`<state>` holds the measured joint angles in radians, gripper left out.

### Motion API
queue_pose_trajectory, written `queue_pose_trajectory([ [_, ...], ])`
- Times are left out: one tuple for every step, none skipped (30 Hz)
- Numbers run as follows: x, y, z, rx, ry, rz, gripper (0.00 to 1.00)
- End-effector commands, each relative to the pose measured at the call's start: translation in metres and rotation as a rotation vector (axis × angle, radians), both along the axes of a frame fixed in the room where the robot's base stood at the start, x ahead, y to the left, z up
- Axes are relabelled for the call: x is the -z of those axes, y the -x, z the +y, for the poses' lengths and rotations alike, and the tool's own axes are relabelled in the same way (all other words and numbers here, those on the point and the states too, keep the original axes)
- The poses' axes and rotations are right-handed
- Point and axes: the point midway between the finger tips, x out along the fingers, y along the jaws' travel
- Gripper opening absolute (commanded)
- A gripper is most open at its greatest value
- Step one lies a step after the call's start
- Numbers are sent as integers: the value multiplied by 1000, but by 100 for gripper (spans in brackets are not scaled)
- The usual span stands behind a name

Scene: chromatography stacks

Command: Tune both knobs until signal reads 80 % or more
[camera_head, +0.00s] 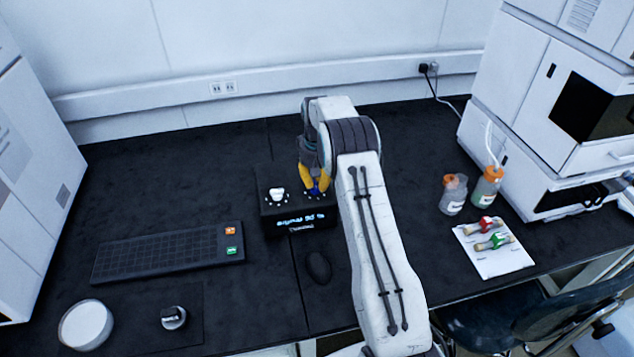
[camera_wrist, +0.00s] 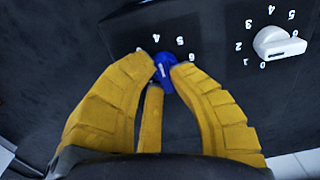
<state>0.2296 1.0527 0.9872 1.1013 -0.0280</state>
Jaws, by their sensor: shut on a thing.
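A black tuning box (camera_head: 268,211) stands on the bench with two knobs on its top and a lit display on its front. The display's text (camera_head: 300,221) is small and blurred; I cannot read its value surely. The white knob (camera_head: 277,194) is free, with a numbered scale around it. In the wrist view the white knob (camera_wrist: 278,43) is at right. My gripper (camera_head: 316,187) points down, its yellow fingers shut on the blue knob (camera_wrist: 163,70). The blue knob has a white mark. Fingers hide much of its scale; only a few numbers show.
A keyboard (camera_head: 170,253) lies left of the box, a dark mouse (camera_head: 318,267) in front. A loose knob-like part (camera_head: 174,318) and a white round dish (camera_head: 86,324) are at front left. Bottles (camera_head: 486,188) and a white tray (camera_head: 490,263) with vials are at right.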

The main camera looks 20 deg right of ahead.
Motion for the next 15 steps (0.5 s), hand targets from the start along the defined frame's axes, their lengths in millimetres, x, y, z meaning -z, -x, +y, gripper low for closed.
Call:
queue_pose_trajectory([
  [1,1,0,-1,-1,3,0],
  [1,1,0,-1,-1,3,0],
  [1,1,0,-1,-1,3,21],
  [1,1,0,-1,-1,3,24],
  [1,1,0,-1,-1,3,26],
  [1,1,0,-1,-1,3,30],
  [1,1,0,-1,-1,3,33],
  [1,1,0,-1,0,2,35],
  [1,0,0,-1,0,2,39],
  [1,0,0,-1,0,2,42],
  [1,0,0,-1,0,2,44],
  [1,0,0,-2,0,1,45],
  [1,0,0,-2,0,1,45],
  [1,0,0,-2,0,1,45],
  [0,0,0,-2,0,1,45],
])
